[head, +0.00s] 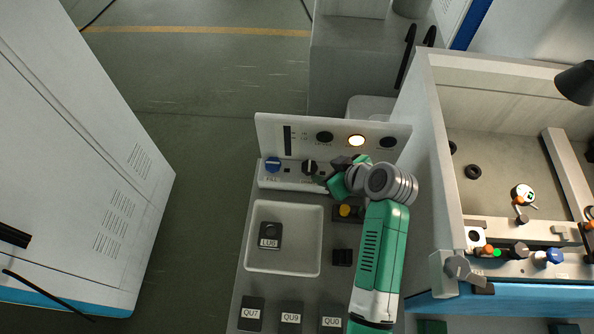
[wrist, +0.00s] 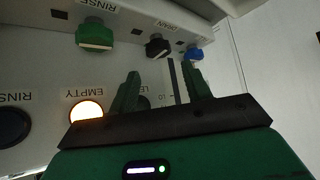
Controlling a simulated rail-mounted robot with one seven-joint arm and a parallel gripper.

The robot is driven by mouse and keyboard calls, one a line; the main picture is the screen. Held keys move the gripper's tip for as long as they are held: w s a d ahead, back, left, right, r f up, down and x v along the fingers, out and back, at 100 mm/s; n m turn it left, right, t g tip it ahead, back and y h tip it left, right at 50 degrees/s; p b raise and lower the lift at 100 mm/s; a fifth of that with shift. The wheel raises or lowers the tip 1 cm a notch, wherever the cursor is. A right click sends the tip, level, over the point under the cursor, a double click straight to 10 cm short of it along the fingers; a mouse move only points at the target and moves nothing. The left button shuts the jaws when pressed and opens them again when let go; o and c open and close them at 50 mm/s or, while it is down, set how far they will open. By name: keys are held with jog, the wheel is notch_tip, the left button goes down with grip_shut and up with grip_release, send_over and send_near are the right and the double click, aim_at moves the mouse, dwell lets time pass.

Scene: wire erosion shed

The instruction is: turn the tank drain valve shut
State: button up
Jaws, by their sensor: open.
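The tank drain valve is a black knob (head: 309,167) on the ledge of the control panel, between a blue knob and my gripper in the head view. In the wrist view the black knob (wrist: 157,47) sits under the upside-down label DRAIN, ahead of my fingertips and roughly between them. My gripper (wrist: 162,70) is open, with nothing between its green fingers. In the head view my gripper (head: 321,179) is close beside the knob, on its right; I cannot tell whether they touch.
A blue knob (head: 273,164) and a green rinse knob (wrist: 95,33) flank the drain knob. A lit EMPTY lamp (head: 356,141) is on the upright panel. A machine tank (head: 430,130) stands on the right.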

aim_at(310, 167)
jog(key=x, duration=0.7)
jog(key=shift+w+a+f+b, duration=0.1)
jog(key=shift+w+f+b, duration=0.05)
jog(key=shift+w+b, duration=0.25)
jog(key=shift+s, duration=0.1)
jog(key=c, duration=0.7)
